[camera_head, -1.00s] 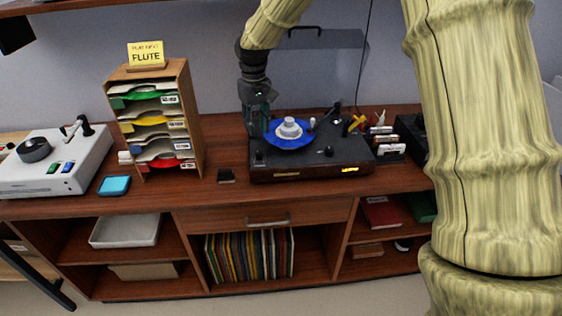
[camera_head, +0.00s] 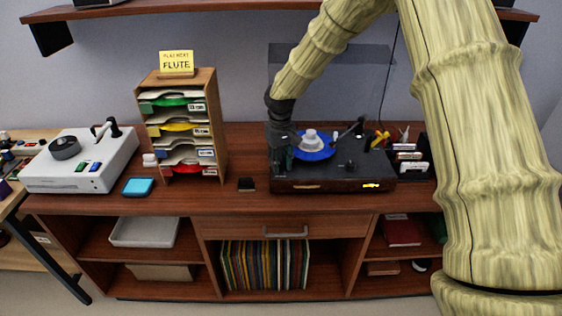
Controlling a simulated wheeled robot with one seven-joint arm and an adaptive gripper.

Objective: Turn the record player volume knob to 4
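The black record player (camera_head: 335,183) stands on the wooden cabinet, right of centre. A blue record (camera_head: 318,151) with a white piece (camera_head: 311,138) at its middle lies on the platter. A small dark knob (camera_head: 350,165) shows on the deck's top, right of the record; I cannot read any numbers by it. A small lit yellow display glows on the front face. My gripper (camera_head: 281,165) points down at the deck's left end, left of the record. Its fingers are small and dark, and I cannot tell whether they touch anything.
A wooden sorter (camera_head: 204,120) with coloured sleeves and a yellow "FLUTE" sign (camera_head: 177,63) stands left of the player. A white device (camera_head: 95,165) and a blue pad (camera_head: 138,187) are further left. Markers and holders (camera_head: 408,160) stand close on the right. Records (camera_head: 265,265) fill the shelf below.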

